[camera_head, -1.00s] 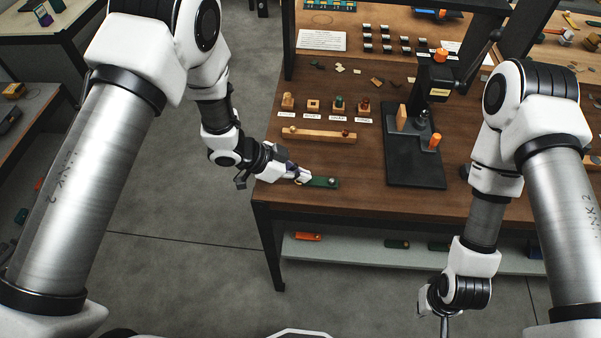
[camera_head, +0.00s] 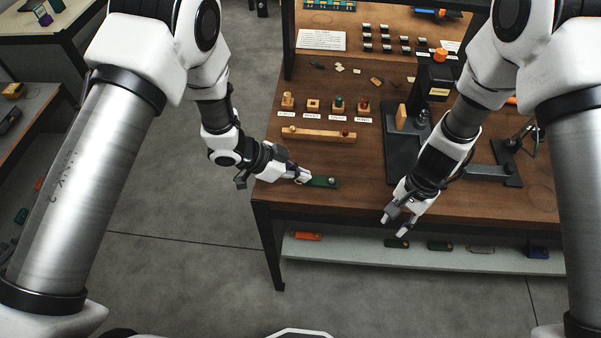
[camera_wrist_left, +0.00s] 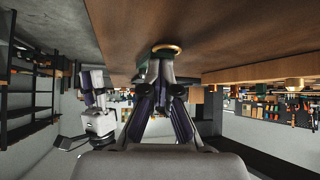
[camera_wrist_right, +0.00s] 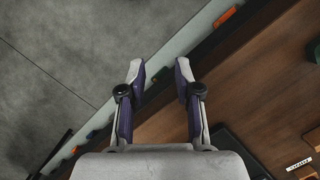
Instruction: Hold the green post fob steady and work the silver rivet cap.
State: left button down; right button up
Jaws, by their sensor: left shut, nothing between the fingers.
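The green post fob (camera_head: 323,182) lies flat near the table's front left edge, with a small silver spot, probably the rivet cap (camera_head: 334,183), near its right end. My left gripper (camera_head: 304,178) is at the fob's left end, fingers shut with nothing between them. In the left wrist view a brass ring (camera_wrist_left: 167,47) shows right at its fingertips (camera_wrist_left: 156,65); whether they touch it I cannot tell. My right gripper (camera_head: 394,227) is open and empty in front of the table's front edge. In the right wrist view its fingers (camera_wrist_right: 160,75) stand wide apart.
A black press (camera_head: 396,177) stands on the table, partly behind my right arm. A wooden bar (camera_head: 318,135) and several small labelled blocks (camera_head: 338,104) lie behind the fob. A lower shelf (camera_head: 350,249) holds several coloured fobs. Tabletop between fob and press is clear.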

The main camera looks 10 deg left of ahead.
aim_at(332, 180)
jog(key=w+a+r+m, duration=0.1)
jog(key=w+a+r, duration=0.1)
jog(key=w+a, duration=0.1)
jog(key=w+a+r+m+y, duration=0.1)
jog(key=w+a+r+m, duration=0.1)
jog(key=w+a, duration=0.2)
jog(key=w+a+r+m, duration=0.2)
jog(key=w+a+r, duration=0.1)
jog(key=a, duration=0.2)
jog(key=shift+w+a+t+y, duration=0.2)
jog(key=shift+t+y, duration=0.1)
jog(key=shift+y, duration=0.1)
jog(key=shift+a+f, duration=0.1)
jog(key=shift+a, duration=0.05)
jog(key=shift+x, duration=2.4)
grip_shut()
jog(key=shift+s, duration=0.1)
jog(key=shift+r, duration=0.5)
jog(key=shift+r, duration=1.05)
jog(key=shift+r, duration=2.1)
